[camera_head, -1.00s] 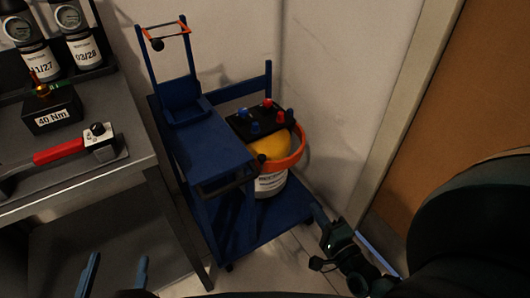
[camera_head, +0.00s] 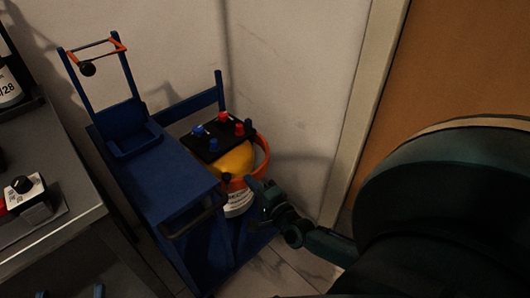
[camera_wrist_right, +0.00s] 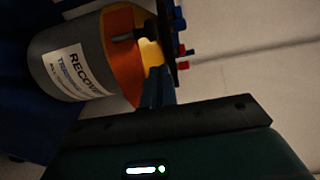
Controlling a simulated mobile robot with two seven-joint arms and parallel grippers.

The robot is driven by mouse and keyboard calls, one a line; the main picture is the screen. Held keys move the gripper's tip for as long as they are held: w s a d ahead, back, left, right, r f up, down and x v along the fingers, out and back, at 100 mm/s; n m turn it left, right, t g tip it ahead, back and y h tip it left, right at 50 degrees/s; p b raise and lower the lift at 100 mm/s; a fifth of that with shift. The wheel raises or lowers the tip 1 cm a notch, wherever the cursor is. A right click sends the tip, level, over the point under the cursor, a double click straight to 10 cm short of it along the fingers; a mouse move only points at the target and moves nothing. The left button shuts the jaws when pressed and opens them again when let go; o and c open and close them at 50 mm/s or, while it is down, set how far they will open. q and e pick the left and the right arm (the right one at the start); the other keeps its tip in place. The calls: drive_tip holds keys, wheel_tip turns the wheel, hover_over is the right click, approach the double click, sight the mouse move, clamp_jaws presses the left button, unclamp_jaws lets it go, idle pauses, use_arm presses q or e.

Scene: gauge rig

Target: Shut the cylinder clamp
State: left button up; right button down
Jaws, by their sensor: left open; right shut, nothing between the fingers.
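The gas cylinder (camera_head: 238,203) has a pale labelled body and a yellow top, and stands in the blue cart. The orange clamp band (camera_head: 262,152) curves round the yellow top, with some space inside it at the right; I cannot tell whether its ends meet. A black knob (camera_head: 227,177) sits at its front and also shows in the right wrist view (camera_wrist_right: 124,38). My right gripper (camera_head: 253,183) is shut and empty, beside the band's front right; whether it touches is unclear. My left gripper (camera_head: 70,293) is open and empty at the bottom left edge.
The blue cart (camera_head: 172,180) has a raised shelf left of the cylinder. A black block with red and blue knobs (camera_head: 215,140) sits above the cylinder. A grey bench (camera_head: 60,235) is at left, a wall behind and a brown door (camera_head: 450,70) at right.

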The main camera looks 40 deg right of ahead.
use_arm(q)
drive_tip(key=shift+w, duration=0.1)
use_arm(e)
drive_tip(key=shift+w+a, duration=1.1)
drive_tip(key=shift+a, duration=0.1)
use_arm(q)
drive_tip(key=shift+d+r+b, duration=0.1)
drive_tip(key=shift+d+b, duration=0.1)
drive_tip(key=shift+b, duration=0.45)
use_arm(e)
drive_tip(key=w+a, duration=0.6)
drive_tip(key=w, duration=0.2)
drive_tip(key=shift+w+r, duration=0.15)
drive_tip(key=shift+w, duration=0.15)
drive_tip(key=shift+s, duration=0.1)
use_arm(q)
drive_tip(key=p, duration=0.3)
drive_tip(key=shift+a, duration=0.4)
use_arm(e)
drive_tip(key=s, duration=1.3)
drive_tip(key=shift+s+a+f, duration=0.15)
drive_tip(key=shift+s+f, duration=0.05)
